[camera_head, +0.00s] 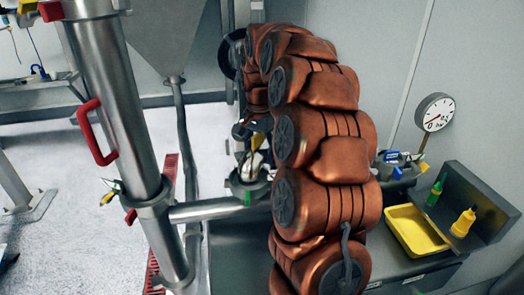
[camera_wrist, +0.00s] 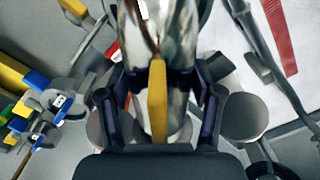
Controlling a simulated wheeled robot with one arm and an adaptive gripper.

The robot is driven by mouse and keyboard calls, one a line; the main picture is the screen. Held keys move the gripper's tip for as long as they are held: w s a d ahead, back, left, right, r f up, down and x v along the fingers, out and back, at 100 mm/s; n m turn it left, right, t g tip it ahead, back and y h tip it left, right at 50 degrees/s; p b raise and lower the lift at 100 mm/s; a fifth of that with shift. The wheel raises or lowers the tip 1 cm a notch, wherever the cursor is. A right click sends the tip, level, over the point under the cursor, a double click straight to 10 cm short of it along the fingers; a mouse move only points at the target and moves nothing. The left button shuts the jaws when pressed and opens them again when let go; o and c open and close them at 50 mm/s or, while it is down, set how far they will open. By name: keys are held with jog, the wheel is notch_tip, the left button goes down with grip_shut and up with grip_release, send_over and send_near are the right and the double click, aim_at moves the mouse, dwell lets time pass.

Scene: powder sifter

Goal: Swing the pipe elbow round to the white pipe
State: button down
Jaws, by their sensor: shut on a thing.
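My gripper (camera_wrist: 158,105) is shut around a shiny steel pipe elbow (camera_wrist: 178,30) in the wrist view, with a finger on each side of it. A yellow strip (camera_wrist: 157,95) runs along its middle, between the fingers. In the head view my gripper and the elbow are small and mostly hidden by my copper-coloured arm, above a steel flange with a green mark (camera_head: 248,198). A small white mark (camera_wrist: 143,9) shows at the top of the wrist view. I cannot tell whether it marks the white pipe, and I cannot pick that pipe out in the head view.
A thick steel column (camera_head: 118,110) with a red handle (camera_head: 95,132) stands left; a horizontal pipe (camera_head: 205,211) runs from it to the flange. Coloured clamp parts (camera_head: 400,160), a yellow tray (camera_head: 415,230), bottles (camera_head: 463,222) and a gauge (camera_head: 434,112) are right of my arm.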

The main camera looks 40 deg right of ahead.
jog(key=shift+w, duration=0.1)
jog(key=shift+w+a+n, duration=0.2)
jog(key=shift+w+n, duration=0.1)
jog(key=shift+n, duration=0.6)
jog(key=shift+w+a+n, duration=0.25)
jog(key=shift+w+n, duration=0.1)
jog(key=shift+n, duration=0.55)
jog(key=shift+w+a+n, duration=0.3)
jog(key=shift+a+n, duration=0.05)
jog(key=shift+n, duration=0.55)
jog(key=shift+w+a+n, duration=0.3)
jog(key=shift+a+n, duration=0.1)
jog(key=shift+n, duration=0.5)
jog(key=shift+a+n, duration=0.1)
jog(key=shift+n, duration=0.2)
